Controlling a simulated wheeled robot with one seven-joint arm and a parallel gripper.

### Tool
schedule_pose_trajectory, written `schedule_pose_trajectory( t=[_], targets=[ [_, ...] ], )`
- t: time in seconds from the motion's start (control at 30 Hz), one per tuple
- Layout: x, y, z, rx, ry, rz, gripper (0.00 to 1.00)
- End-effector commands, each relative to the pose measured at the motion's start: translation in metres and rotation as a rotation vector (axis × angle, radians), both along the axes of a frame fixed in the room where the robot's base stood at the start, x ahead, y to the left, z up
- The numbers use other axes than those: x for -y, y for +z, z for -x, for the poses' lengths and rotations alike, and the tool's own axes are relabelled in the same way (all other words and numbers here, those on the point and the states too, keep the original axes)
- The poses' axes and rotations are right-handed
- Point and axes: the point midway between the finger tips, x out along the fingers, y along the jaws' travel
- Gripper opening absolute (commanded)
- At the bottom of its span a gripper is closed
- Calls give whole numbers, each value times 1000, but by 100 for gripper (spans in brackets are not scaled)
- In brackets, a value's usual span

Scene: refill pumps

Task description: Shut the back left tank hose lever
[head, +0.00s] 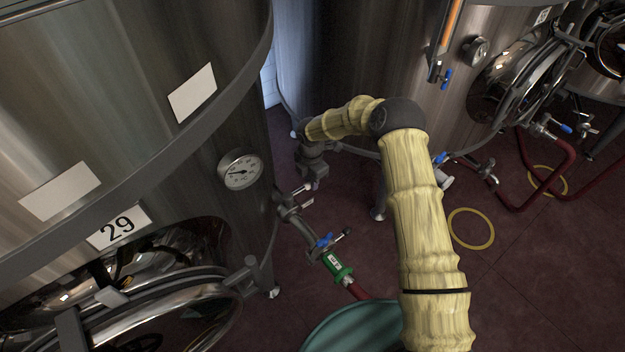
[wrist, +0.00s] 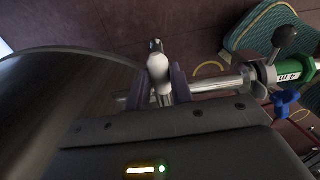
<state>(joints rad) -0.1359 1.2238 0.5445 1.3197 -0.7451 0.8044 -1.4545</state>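A metal outlet pipe (head: 301,225) leaves the large steel tank marked 29 (head: 235,60) on the left. A lever with a pale shaft and dark tip (wrist: 158,62) stands on this pipe in the wrist view. My gripper (wrist: 161,88) has one finger on each side of the lever; whether they press on it is unclear. In the head view my gripper (head: 313,175) is small and dark, close above the pipe by the tank wall. Further along the pipe are a blue handle (head: 323,241), a black-knobbed lever (wrist: 284,38) and a green coupling (head: 337,266).
A round dial gauge (head: 240,170) sticks out of tank 29 close to the pipe. A red hose (head: 357,291) runs from the coupling past a teal object (head: 355,328). Another tank (head: 330,50) stands behind. Yellow rings (head: 471,229) lie on the open floor at right.

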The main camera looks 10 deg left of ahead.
Motion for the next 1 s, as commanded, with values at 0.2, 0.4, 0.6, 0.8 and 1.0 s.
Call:
schedule_pose_trajectory(
  t=[0.2,0.4,0.6,0.8,1.0],
  targets=[
    [-1,1,-1,4,0,-3,43],
    [0,2,-1,3,-2,-3,43],
    [0,17,-2,4,-3,-3,43],
    [0,53,-2,7,-3,-3,43],
    [0,93,-1,6,-2,-5,43]
  ],
)
